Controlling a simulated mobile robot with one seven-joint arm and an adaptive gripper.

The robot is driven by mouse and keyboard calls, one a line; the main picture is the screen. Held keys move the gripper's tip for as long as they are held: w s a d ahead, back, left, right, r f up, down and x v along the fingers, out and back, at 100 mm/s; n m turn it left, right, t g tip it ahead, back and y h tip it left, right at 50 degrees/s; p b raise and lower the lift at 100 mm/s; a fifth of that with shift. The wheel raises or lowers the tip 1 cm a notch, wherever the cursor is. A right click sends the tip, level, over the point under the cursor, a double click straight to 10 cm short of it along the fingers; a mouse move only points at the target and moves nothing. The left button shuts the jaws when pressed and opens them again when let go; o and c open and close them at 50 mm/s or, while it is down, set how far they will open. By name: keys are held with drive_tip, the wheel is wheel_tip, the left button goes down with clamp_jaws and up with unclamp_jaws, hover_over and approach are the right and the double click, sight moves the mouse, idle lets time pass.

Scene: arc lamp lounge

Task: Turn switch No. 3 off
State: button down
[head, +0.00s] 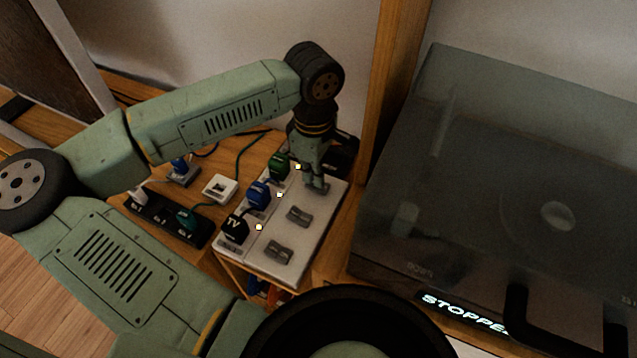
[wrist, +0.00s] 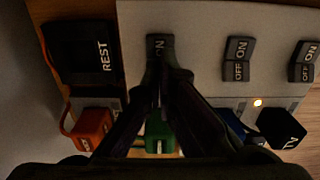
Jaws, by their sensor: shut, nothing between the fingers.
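A pale switch panel (head: 262,262) carries three dark rocker switches in a row. The near switch (head: 279,252) and the middle switch (head: 299,216) are clear of my gripper. My gripper (head: 317,188) is shut and empty, pointing down at the far switch. In the wrist view, my fingertips (wrist: 166,78) are at the lower part of that far switch (wrist: 160,44) and hide its lower half; I cannot tell whether they touch. Part of "ON" shows on it. The middle switch (wrist: 237,58) reads ON and OFF. No switch numbers are legible.
Green (head: 279,166), blue (head: 258,194) and black TV (head: 235,229) plugs sit along the panel's left side, beside small bright lights. A black block marked REST (wrist: 85,52) lies beyond the far switch. A turntable (head: 480,190) with a "STOPPED" display stands right; a wooden post (head: 390,70) rises behind.

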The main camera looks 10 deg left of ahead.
drive_tip(key=shift+f+b, duration=0.3)
drive_tip(key=shift+f, duration=0.05)
drive_tip(key=shift+r, duration=0.15)
drive_tip(key=shift+r+p, duration=1.5)
drive_tip(key=shift+r, duration=1.9)
drive_tip(key=shift+s, duration=0.1)
